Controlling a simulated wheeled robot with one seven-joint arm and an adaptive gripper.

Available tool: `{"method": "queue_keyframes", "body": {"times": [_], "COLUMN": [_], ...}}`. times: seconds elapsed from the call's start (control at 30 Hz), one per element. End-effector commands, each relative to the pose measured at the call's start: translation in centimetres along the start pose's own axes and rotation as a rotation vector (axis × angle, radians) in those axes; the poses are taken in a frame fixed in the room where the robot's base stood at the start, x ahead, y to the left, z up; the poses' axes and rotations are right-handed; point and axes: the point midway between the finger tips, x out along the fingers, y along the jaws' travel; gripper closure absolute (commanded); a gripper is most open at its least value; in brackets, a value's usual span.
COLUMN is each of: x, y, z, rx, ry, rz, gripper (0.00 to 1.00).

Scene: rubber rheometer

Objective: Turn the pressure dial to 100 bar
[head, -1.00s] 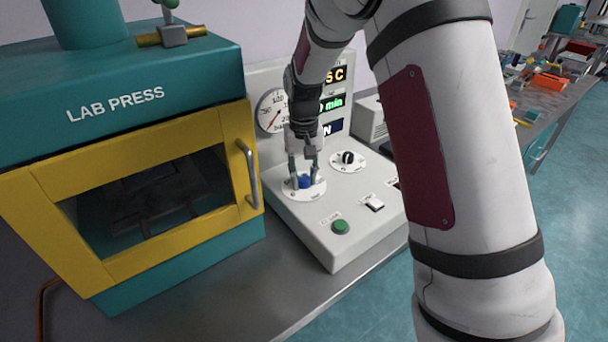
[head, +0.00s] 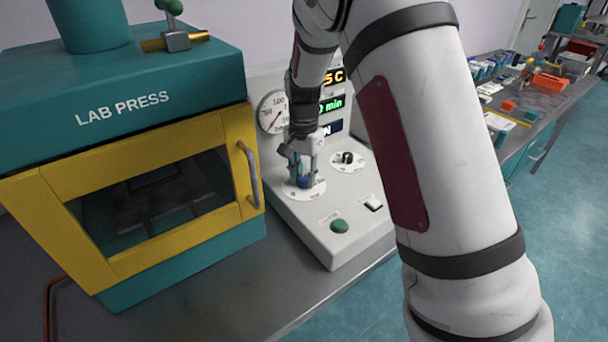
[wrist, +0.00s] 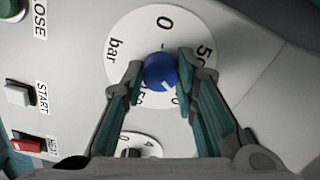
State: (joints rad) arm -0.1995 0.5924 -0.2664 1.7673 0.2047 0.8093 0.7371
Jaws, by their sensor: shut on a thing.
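The pressure dial is a blue knob (wrist: 160,71) on a round white scale plate (wrist: 125,50) marked "bar", "0" and "50"; other marks are partly hidden by my fingers. In the head view the blue knob (head: 304,182) sits at the left of the sloping panel. My gripper (wrist: 160,72) is shut on the knob, one teal-padded finger on each side. In the head view my gripper (head: 303,176) reaches down onto it. A white line on the knob points to the lower right in the wrist view. A round gauge (head: 272,112) stands behind, its red needle partly visible.
A second dial with a black knob (head: 347,158) is close to the right. A green button (head: 339,225) and a white switch (head: 373,203) are on the same panel. The yellow door of the lab press (head: 240,120) stands close on the left.

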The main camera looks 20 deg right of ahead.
Motion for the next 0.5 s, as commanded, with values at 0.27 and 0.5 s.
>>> {"method": "queue_keyframes", "body": {"times": [0.27, 0.5], "x": [-0.03, -0.02], "y": [-0.08, -0.07], "z": [-0.08, -0.1], "rx": [0.046, 0.05], "ry": [0.002, 0.003], "rz": [-0.002, -0.002], "gripper": [1.0, 1.0]}}
